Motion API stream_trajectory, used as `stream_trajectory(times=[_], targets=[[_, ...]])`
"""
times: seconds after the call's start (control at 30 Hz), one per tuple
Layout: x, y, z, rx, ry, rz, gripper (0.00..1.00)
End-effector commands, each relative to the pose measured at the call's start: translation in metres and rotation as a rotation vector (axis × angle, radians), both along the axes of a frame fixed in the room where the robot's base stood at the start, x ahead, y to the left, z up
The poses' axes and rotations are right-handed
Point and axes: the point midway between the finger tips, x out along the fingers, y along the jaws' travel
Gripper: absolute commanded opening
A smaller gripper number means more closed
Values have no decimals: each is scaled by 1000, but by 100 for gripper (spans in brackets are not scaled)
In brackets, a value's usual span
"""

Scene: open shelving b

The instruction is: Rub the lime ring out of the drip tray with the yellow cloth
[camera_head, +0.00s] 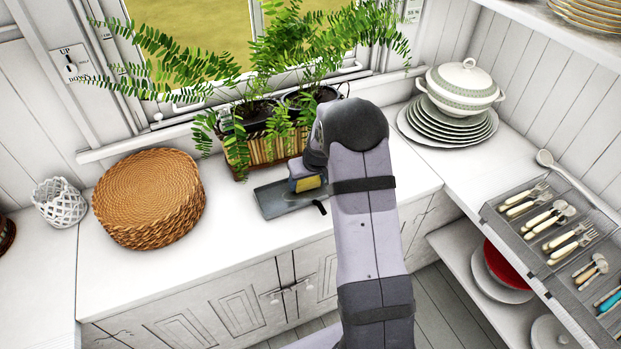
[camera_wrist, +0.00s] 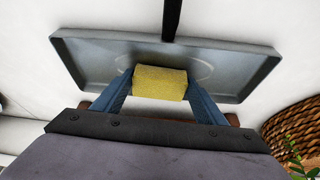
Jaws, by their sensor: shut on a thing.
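The grey drip tray (camera_head: 273,204) lies on the white counter in front of the fern planter, partly hidden by my arm in the head view. In the wrist view the drip tray (camera_wrist: 85,60) shows a pale curved ring mark (camera_wrist: 206,70) on its floor, partly covered by the cloth. The yellow cloth (camera_wrist: 160,84) is a folded pad held between the two blue fingers of my gripper (camera_wrist: 160,92). The cloth (camera_head: 308,184) also shows over the tray in the head view. I cannot tell for sure whether it presses on the tray floor.
A planter basket (camera_head: 262,151) with ferns stands just behind the tray. A stack of woven mats (camera_head: 148,196) is to the left, with clear counter between. Stacked plates (camera_head: 447,125) under a tureen (camera_head: 463,85) and a cutlery tray (camera_head: 560,232) are to the right.

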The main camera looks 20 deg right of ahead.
Motion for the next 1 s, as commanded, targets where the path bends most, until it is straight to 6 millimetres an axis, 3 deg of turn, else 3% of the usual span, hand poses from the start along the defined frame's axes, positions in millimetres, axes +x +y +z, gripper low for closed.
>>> stream_trajectory(times=[0.63,0.7,1.0], targets=[[-3,61,1,1,7,4,30],[-2,50,-6,0,4,-3,30],[-1,22,-3,1,2,-4,30]])
